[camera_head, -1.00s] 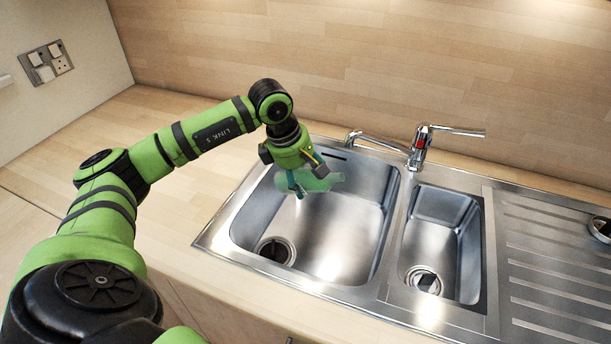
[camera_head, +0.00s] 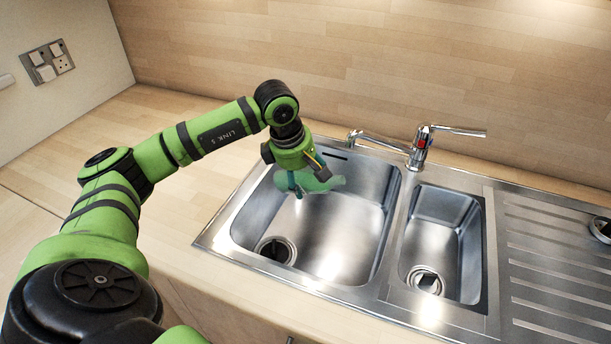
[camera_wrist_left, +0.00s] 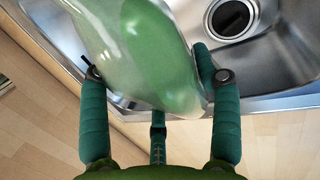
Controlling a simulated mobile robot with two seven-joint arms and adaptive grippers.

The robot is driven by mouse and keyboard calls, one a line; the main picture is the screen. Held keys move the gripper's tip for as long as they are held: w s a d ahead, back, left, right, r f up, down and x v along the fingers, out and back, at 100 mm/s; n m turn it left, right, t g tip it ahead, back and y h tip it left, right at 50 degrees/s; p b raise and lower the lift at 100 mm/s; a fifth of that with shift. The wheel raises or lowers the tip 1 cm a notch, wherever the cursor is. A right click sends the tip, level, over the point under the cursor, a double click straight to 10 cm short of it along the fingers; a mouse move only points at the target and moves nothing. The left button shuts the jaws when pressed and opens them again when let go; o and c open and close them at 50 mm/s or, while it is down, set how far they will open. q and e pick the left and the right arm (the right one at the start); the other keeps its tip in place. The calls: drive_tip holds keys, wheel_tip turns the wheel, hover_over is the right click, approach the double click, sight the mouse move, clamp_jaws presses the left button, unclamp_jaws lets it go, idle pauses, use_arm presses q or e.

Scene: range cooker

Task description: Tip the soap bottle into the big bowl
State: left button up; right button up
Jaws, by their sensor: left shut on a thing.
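The soap bottle (camera_head: 322,183) is clear with green liquid in it. It lies tipped nearly on its side over the back left of the big bowl (camera_head: 335,240), the larger left basin of the steel sink. My left gripper (camera_head: 291,186) is shut on the bottle. In the left wrist view the bottle (camera_wrist_left: 150,50) fills the top middle between the teal fingers of my left gripper (camera_wrist_left: 158,100). The bottle's far end is cut off there. My right gripper is not in view.
The small bowl (camera_head: 405,235) is right of the big one, and a ribbed drainer (camera_head: 550,260) lies beyond it. The tap (camera_head: 420,145) stands behind the bowls, its spout reaching left, close to the bottle. The wooden worktop (camera_head: 190,235) at left is clear.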

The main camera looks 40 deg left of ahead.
use_arm(q)
drive_tip(key=shift+a+f+y, duration=0.1)
drive_tip(key=shift+f+y, duration=0.1)
drive_tip(key=shift+y, duration=0.3)
idle(0.8)
drive_tip(key=shift+a+f+y, duration=0.15)
drive_tip(key=shift+f+y, duration=0.05)
drive_tip(key=shift+y, duration=0.3)
drive_tip(key=shift+b, duration=0.3)
idle(0.6)
drive_tip(key=shift+f+y, duration=0.35)
drive_tip(key=shift+y, duration=0.25)
drive_tip(key=shift+a, duration=0.1)
drive_tip(key=shift+f+m+y+b, duration=0.3)
drive_tip(key=shift+y+b, duration=0.1)
drive_tip(key=shift+b, duration=0.15)
idle(0.4)
drive_tip(key=shift+f+y, duration=0.1)
drive_tip(key=shift+y, duration=0.2)
